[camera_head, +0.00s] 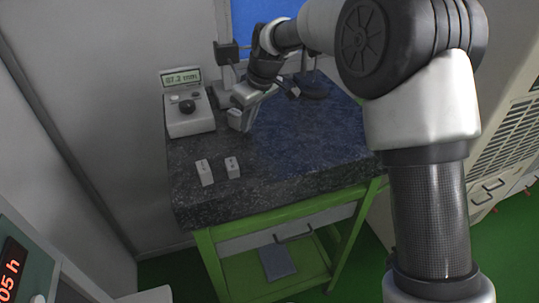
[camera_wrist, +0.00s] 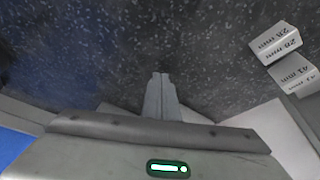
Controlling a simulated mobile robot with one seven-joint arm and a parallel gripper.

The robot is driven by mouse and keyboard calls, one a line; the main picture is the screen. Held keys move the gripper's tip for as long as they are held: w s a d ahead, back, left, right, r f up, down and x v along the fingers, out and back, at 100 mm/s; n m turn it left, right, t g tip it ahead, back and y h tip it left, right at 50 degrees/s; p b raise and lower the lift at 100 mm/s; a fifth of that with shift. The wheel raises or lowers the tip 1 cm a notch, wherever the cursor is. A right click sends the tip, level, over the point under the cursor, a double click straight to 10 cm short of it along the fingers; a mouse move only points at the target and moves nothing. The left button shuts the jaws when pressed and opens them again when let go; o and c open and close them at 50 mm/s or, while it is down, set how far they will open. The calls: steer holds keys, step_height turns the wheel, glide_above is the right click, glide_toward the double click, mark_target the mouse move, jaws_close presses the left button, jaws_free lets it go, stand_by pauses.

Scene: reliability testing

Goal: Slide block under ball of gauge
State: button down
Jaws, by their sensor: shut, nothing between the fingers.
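Two small white blocks stand side by side on the dark speckled stone table (camera_head: 290,165), the left block (camera_head: 204,172) and the right block (camera_head: 232,167). In the wrist view they are at the right edge, one block (camera_wrist: 275,43) marked about 28 mm and the other (camera_wrist: 294,75) about 41 mm. My gripper (camera_head: 240,122) is above the table behind the blocks, apart from them. Its fingertips (camera_wrist: 160,76) are together and empty in the wrist view. My arm partly hides the gauge stand (camera_head: 227,54); I cannot make out the ball.
The table's right and front areas look clear. A white machine (camera_head: 510,130) stands at the right, and a wall closes the left side.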

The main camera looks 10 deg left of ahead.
steer(key=shift+w+a+r+p, duration=0.1)
steer(key=shift+w+a+p, duration=0.4)
steer(key=shift+w+p, duration=0.3)
steer(key=shift+w, duration=0.1)
steer(key=shift+s+d+r+p, duration=0.15)
steer(key=shift+s+r, duration=0.15)
steer(key=shift+r, duration=0.35)
steer(key=shift+s+d+r+p, duration=0.2)
steer(key=shift+s+r, duration=0.05)
steer(key=shift+r, duration=0.35)
steer(key=shift+s+d+r+p, duration=0.15)
steer(key=shift+s+r, duration=0.15)
steer(key=shift+r, duration=0.35)
